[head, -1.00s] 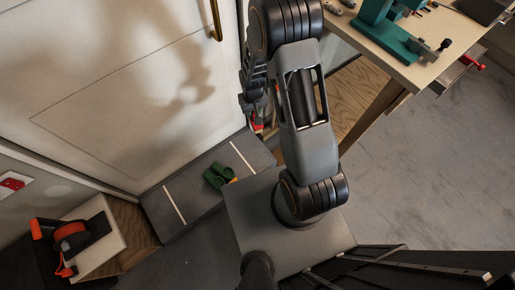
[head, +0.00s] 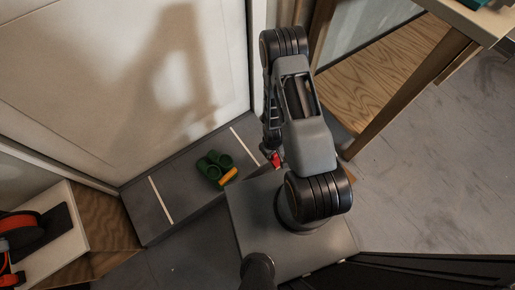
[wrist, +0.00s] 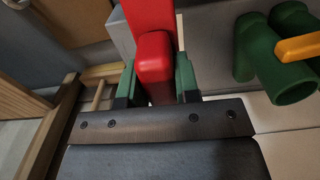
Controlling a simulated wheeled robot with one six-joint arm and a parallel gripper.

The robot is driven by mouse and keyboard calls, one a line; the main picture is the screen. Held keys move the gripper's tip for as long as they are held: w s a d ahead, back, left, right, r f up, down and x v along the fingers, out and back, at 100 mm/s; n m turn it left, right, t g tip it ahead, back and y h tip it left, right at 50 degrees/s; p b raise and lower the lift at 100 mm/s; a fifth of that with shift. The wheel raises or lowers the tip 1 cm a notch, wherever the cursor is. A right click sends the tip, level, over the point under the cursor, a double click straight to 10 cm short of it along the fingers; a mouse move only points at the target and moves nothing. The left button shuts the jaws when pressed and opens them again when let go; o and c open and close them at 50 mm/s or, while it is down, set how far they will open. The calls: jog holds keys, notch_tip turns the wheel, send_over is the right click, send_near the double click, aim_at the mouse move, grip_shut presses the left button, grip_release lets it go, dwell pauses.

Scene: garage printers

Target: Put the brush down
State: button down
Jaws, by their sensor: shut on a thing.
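The brush shows as a red block-like body (wrist: 154,58) between the green-tipped fingers of my gripper (wrist: 156,86) in the wrist view. My gripper is shut on it. Its bristles cannot be made out. In the head view only a small red part of the brush (head: 274,159) shows beside my arm, above the right end of a low grey platform (head: 190,192) with white stripes. I cannot tell whether the brush touches anything below.
A green double-tube object (head: 211,164) with a yellow part (head: 229,176) lies on the platform, left of my gripper; it also shows at the wrist view's upper right (wrist: 292,62). A pale door (head: 110,90) stands behind. A wooden table leg (head: 405,95) is to the right.

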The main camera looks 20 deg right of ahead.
jog(key=shift+w+a+f+b, duration=0.3)
jog(key=shift+w+f+b, duration=0.9)
jog(key=shift+w+f, duration=1.05)
jog(key=shift+w+a+f+b, duration=0.3)
jog(key=shift+w+f+b, duration=0.85)
jog(key=shift+w+f, duration=1.1)
jog(key=shift+w+a+f+b, duration=0.3)
jog(key=shift+w+f+b, duration=0.9)
jog(key=shift+w+f, duration=1)
